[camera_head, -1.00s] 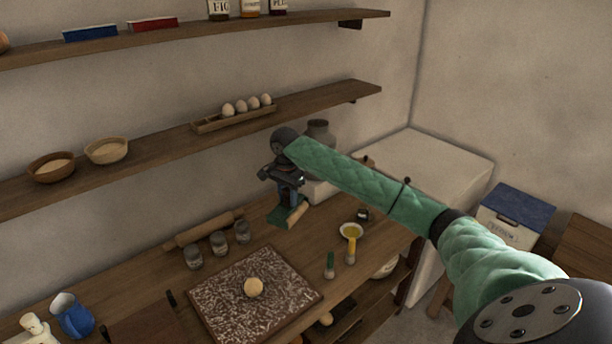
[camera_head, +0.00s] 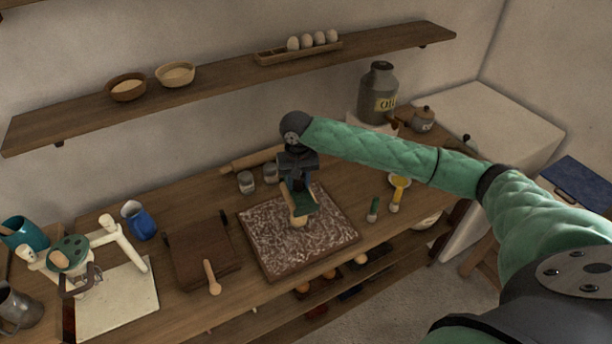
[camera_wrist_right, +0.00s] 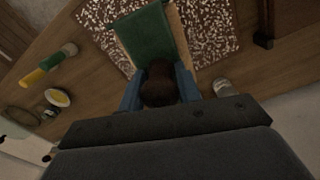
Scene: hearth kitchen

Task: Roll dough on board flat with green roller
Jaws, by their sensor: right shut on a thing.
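My right gripper (camera_head: 297,182) is shut on the green roller (camera_head: 303,206), holding it over the speckled dark board (camera_head: 335,240). In the right wrist view the gripper's blue fingers (camera_wrist_right: 160,88) are around a brown rounded end, and the green roller (camera_wrist_right: 150,38) extends away over the board (camera_wrist_right: 208,25). A pale tan strip shows along the roller's side. The dough is mostly or fully hidden behind the roller; I cannot tell whether the roller touches it. My left gripper is not in view.
A wooden rolling pin (camera_head: 252,159) and small jars (camera_head: 246,182) lie behind the board.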

